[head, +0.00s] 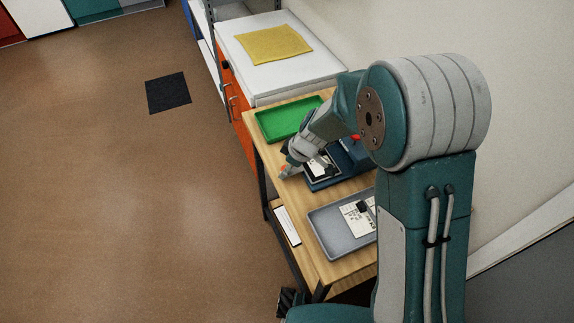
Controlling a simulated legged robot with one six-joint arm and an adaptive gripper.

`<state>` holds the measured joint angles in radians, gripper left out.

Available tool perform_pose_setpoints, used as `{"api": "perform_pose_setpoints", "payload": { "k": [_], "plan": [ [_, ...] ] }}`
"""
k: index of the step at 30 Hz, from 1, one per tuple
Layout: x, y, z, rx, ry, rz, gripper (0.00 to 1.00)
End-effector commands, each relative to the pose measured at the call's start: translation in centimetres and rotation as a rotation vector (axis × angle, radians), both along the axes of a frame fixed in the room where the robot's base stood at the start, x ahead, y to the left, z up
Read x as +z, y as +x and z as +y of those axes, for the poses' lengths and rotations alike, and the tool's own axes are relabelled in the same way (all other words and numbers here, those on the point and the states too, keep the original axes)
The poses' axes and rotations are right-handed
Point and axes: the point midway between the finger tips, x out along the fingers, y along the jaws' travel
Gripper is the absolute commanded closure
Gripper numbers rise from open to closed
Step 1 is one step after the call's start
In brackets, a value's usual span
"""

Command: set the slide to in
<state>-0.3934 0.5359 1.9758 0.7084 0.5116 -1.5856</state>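A dark blue device (327,183) sits on the wooden bench, with a white and black panel (318,168) on its top. My arm reaches over the bench from the right and hides part of the device. My gripper (286,172) is at the device's left side, low over the bench. Its fingers are too small to tell whether they are open or shut, or whether they touch anything. A small red spot shows at the gripper and another red part (356,138) at the device's back. I cannot make out the slide or its setting.
A green tray (270,124) lies behind the device. A grey tray (325,238) with a white labelled card and a black piece lies in front. A white-topped cabinet (305,76) with a yellow cloth (273,45) stands beyond. The floor to the left is open.

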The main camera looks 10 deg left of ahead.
Motion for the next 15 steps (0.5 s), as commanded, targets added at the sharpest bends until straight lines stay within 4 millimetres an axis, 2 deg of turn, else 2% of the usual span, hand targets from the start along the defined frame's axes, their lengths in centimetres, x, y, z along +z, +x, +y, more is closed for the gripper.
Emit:
{"api": "perform_pose_setpoints", "payload": {
  "k": [1, 4, 5, 11, 15],
  "plan": [
    [0.0, 0.0, 0.0, 0.0, 0.0, 0.0, 0.47],
    [0.0, 0.0, 0.0, 0.0, 0.0, 0.0, 0.92],
    [0.0, 0.0, 0.0, 0.0, 0.0, 0.0, 1.0],
    [0.0, 0.1, -0.1, -0.001, -0.001, 0.001, 1.0],
    [-0.1, 1.3, -1.7, -0.006, -0.001, -0.001, 1.0]
  ]
}}
